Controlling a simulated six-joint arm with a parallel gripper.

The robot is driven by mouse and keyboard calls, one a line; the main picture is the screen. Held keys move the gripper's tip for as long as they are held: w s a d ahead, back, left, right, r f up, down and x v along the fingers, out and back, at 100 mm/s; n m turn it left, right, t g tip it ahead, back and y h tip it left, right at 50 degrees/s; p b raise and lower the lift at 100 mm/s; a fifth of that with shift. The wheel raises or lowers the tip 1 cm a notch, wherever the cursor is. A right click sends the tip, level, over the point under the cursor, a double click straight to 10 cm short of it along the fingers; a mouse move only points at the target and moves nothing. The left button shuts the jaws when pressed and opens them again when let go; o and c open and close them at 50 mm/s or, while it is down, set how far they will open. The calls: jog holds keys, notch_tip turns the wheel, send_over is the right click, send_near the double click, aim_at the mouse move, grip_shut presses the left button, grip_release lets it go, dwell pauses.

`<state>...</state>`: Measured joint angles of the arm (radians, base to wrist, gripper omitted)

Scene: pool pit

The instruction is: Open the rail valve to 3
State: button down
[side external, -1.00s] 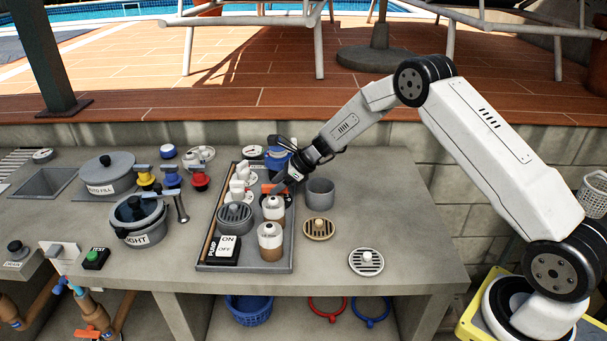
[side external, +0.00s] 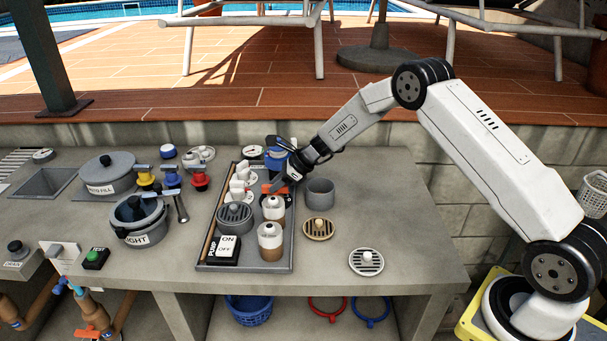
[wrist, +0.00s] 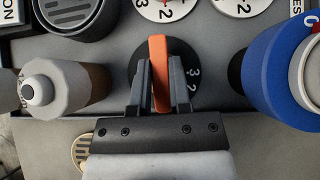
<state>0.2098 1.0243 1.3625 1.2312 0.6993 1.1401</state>
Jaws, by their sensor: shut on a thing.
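The valve is a dark round dial (wrist: 192,62) with white numbers, a 3 and a 2 showing on its right side. An orange lever handle (wrist: 158,68) crosses it and points nearly straight up in the wrist view. My gripper (wrist: 160,78) is shut on the orange handle, one finger on each side. In the side view my gripper (side external: 279,186) reaches down over the right part of the grey tray, and the orange handle (side external: 266,189) shows just left of the fingers. Part of the dial is hidden behind the fingers and handle, so the exact setting is unclear.
White-capped bottles (side external: 270,236) and a round grey grate (side external: 235,217) stand close by in the tray (side external: 292,255). A blue container (wrist: 268,75) is just right of the dial in the wrist view. A grey cup (side external: 320,192) stands right of the tray.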

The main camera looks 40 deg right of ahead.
jog(key=shift+s+d+f, duration=0.1)
jog(key=shift+f, duration=0.1)
jog(key=n+g+y, duration=0.1)
jog(key=n, duration=0.1)
jog(key=n+g, duration=0.2)
jog(key=shift+d+f+y, duration=0.15)
jog(key=shift+y, duration=0.25)
jog(key=shift+n+g+y, duration=0.3)
jog(key=shift+n+g, duration=1)
jog(key=shift+n, duration=0.5)
jog(key=shift+d+n+g, duration=0.1)
jog(key=shift+n+g, duration=0.4)
jog(key=shift+n, duration=0.2)
jog(key=c, duration=0.6)
grip_release()
jog(key=shift+o, duration=0.2)
jog(key=shift+w, duration=0.2)
jog(key=shift+r, duration=0.2)
jog(key=shift+r, duration=0.1)
